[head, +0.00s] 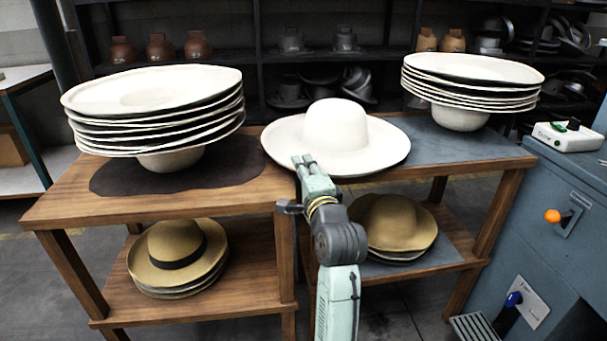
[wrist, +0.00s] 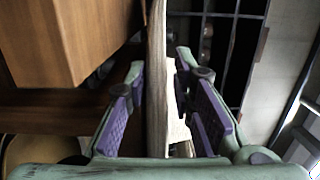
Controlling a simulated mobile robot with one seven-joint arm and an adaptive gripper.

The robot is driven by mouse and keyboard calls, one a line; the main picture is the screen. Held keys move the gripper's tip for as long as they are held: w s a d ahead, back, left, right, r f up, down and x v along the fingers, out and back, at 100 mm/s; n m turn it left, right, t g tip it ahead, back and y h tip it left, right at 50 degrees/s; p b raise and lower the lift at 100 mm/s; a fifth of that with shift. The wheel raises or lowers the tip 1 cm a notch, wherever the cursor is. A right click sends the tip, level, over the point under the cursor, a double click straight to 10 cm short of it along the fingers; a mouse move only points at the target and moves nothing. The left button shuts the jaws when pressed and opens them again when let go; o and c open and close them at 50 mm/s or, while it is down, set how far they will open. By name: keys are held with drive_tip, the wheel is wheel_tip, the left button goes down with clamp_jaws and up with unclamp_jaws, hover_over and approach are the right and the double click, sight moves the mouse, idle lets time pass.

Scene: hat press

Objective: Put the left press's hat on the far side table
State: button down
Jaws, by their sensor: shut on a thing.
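A white hat (head: 335,135) with a round crown upward and a wide brim is at the middle of the head view, over the inner ends of two wooden side tables. My gripper (head: 304,163) is shut on its near brim edge. In the wrist view the pale brim (wrist: 157,75) runs edge-on between the purple finger pads. I cannot tell whether the hat touches the tabletop. The left side table (head: 55,208) has a dark mat; the right side table (head: 488,152) has a grey-blue mat. Neither press can be identified as the left one.
White upturned hats stand in stacks on the left table (head: 150,95) and right table (head: 470,80). Tan hats (head: 180,250) lie on the lower shelves. A blue machine (head: 560,190) with an orange knob (head: 552,216) stands at right. Dark shelving is behind.

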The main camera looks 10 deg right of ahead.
drive_tip(key=shift+s, duration=0.1)
drive_tip(key=c, duration=1.4)
unclamp_jaws()
drive_tip(key=shift+o, duration=0.2)
drive_tip(key=shift+r, duration=0.1)
drive_tip(key=shift+s, duration=0.25)
drive_tip(key=s+d+p, duration=0.1)
drive_tip(key=s, duration=1)
drive_tip(key=shift+s+d+p, duration=0.15)
drive_tip(key=shift+d+p, duration=0.15)
drive_tip(key=shift+d, duration=0.05)
